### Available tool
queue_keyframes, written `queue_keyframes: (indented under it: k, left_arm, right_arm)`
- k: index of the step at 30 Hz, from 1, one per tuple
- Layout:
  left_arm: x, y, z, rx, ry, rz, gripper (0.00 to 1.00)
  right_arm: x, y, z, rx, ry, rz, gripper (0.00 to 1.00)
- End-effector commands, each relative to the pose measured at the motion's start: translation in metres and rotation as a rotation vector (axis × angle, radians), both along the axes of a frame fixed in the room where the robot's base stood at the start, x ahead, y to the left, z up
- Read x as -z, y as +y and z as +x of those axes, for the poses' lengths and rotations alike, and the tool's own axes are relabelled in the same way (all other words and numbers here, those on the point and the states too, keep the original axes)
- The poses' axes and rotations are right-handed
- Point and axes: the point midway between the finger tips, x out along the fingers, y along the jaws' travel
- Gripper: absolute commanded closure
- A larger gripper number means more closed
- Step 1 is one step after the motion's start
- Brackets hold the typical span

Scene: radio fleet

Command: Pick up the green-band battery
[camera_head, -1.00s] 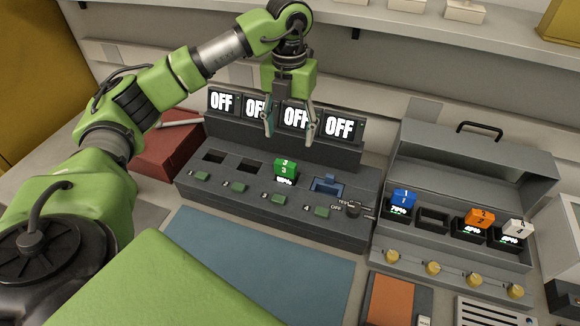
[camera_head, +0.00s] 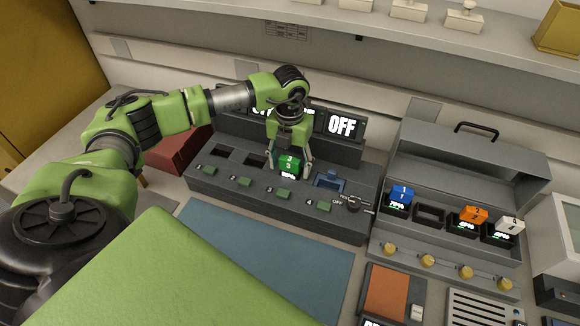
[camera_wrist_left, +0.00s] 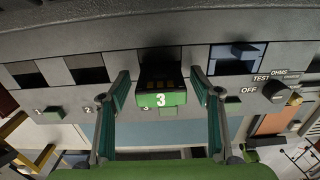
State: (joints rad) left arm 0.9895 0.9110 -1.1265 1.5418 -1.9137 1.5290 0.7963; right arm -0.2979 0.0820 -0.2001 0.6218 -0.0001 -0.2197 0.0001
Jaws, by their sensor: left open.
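The green-band battery (camera_head: 288,164), marked 3, stands in the third bay of the grey charger rack (camera_head: 325,223). It also shows in the left wrist view (camera_wrist_left: 161,99). My left gripper (camera_head: 290,172) has come down over it from above, with one finger on each side. In the left wrist view the open fingers (camera_wrist_left: 164,105) stand apart with the battery between them and gaps visible on both sides. My right gripper is not in view.
A blue insert (camera_head: 329,180) and a test knob (camera_head: 352,202) are to the right on the rack. A grey case (camera_head: 455,185) holds blue, orange and white batteries. A blue mat (camera_head: 265,250) lies clear in front.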

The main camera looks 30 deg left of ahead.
Motion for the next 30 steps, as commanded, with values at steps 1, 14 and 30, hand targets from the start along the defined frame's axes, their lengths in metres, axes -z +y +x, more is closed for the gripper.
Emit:
queue_keyframes:
  k: [1, 14, 30]
  left_arm:
    - [0.001, 0.000, 0.000, 0.001, 0.000, 0.000, 0.42]
    - [0.000, -0.001, 0.000, 0.001, -0.001, -0.001, 0.86]
    - [-0.024, -0.001, 0.002, 0.002, -0.007, -0.002, 0.86]
  right_arm:
    - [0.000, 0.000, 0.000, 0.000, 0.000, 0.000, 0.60]
    - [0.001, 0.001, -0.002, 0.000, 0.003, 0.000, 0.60]
    - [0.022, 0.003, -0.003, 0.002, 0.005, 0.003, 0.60]
